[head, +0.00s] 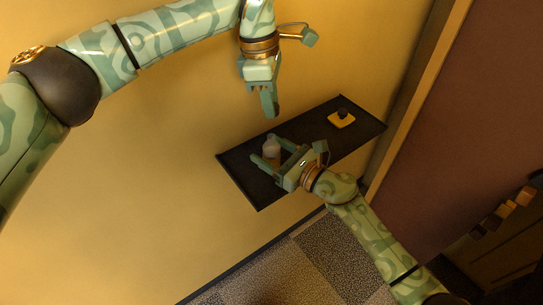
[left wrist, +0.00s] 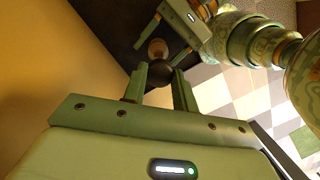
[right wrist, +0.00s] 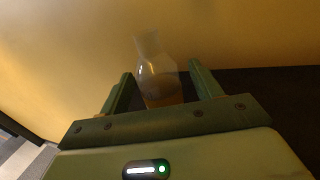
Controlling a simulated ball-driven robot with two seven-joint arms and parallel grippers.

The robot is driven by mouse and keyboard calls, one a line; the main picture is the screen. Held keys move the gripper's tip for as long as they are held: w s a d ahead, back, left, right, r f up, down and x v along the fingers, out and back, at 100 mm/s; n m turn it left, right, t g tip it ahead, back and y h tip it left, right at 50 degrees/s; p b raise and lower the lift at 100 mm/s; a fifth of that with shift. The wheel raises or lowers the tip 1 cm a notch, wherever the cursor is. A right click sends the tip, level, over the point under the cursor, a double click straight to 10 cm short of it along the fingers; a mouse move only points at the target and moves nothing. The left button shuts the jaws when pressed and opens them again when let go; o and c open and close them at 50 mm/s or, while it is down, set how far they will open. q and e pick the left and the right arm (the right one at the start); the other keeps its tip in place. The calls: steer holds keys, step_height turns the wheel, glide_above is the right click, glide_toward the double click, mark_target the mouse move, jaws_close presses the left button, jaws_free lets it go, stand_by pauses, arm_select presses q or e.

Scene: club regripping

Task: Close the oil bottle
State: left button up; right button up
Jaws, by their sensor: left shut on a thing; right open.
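The oil bottle (head: 271,147) is clear, with amber oil low inside. It stands upright near the left end of the dark shelf (head: 240,178). In the right wrist view the bottle (right wrist: 157,78) shows an open neck. My right gripper (head: 264,153) is open with its fingers on either side of the bottle; I cannot tell whether they touch it. My left gripper (head: 268,108) is above the shelf, apart from the bottle. In the left wrist view it is shut on a dark round stopper (left wrist: 160,74), with the bottle (left wrist: 158,48) beyond. The stopper is hidden in the head view.
A yellow block-like thing (head: 341,121) with a dark knob on top sits toward the shelf's right end. The yellow wall (head: 150,180) is behind the shelf. The shelf between the bottle and the yellow thing is mostly clear.

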jaws_close()
arm_select(q)
glide_above(272, 136)
steer(key=shift+a+f, duration=0.15)
steer(key=shift+f, duration=2.3)
steer(key=shift+f, duration=0.9)
steer(key=shift+f, duration=0.55)
